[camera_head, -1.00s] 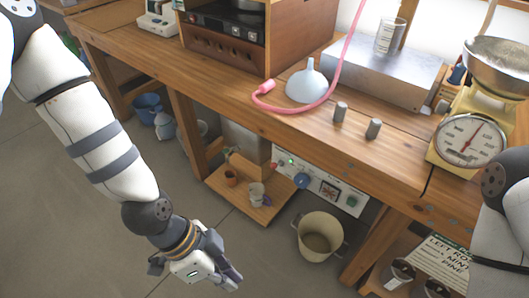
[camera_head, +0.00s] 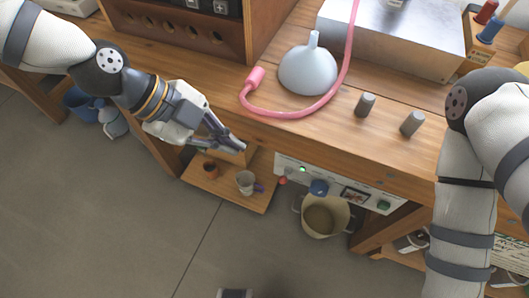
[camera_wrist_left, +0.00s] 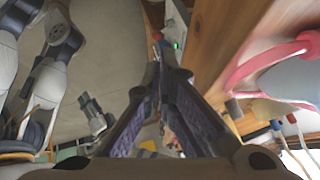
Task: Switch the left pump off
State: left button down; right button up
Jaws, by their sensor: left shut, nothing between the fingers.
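A white control panel (camera_head: 335,183) is under the front edge of the bench in the head view. It has a lit green lamp (camera_head: 302,169), a small red knob (camera_head: 282,181), a blue knob (camera_head: 319,187), a small display (camera_head: 355,195) and a green knob (camera_head: 384,205). I cannot tell which control is the left pump's. My left gripper (camera_head: 242,148) is shut and empty, at the bench edge, left of the panel and apart from it. The green lamp shows past its fingers in the left wrist view (camera_wrist_left: 176,45). My right gripper (camera_wrist_left: 98,118) is small there; its jaws are unclear.
A pink hose (camera_head: 290,113) and a grey funnel (camera_head: 308,70) lie on the bench beside two grey cylinders (camera_head: 365,104). A low shelf (camera_head: 215,188) holds a cup (camera_head: 246,183). A cream bucket (camera_head: 322,215) stands below the panel. The floor at left is open.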

aim_at(280, 178)
pick_arm(q)
jog(key=shift+s+d, duration=0.15)
pick_arm(e)
jog(key=shift+s+d, duration=0.15)
pick_arm(q)
jog(key=b+x, duration=0.2)
jog(key=x, duration=1.1)
jog(key=shift+d+f, duration=0.2)
jog(key=shift+f, duration=0.15)
pick_arm(e)
jog(key=shift+s+f+g, duration=0.4)
jog(key=shift+s+f, duration=0.45)
jog(key=shift+f, duration=0.25)
pick_arm(q)
jog(key=shift+s+f+t, duration=0.1)
jog(key=shift+f+t, duration=0.05)
jog(key=shift+t, duration=0.15)
jog(key=shift+s+a+f+m+t+h, duration=0.15)
jog(key=shift+s+f+m+t+h, duration=0.2)
jog(key=shift+t, duration=0.35)
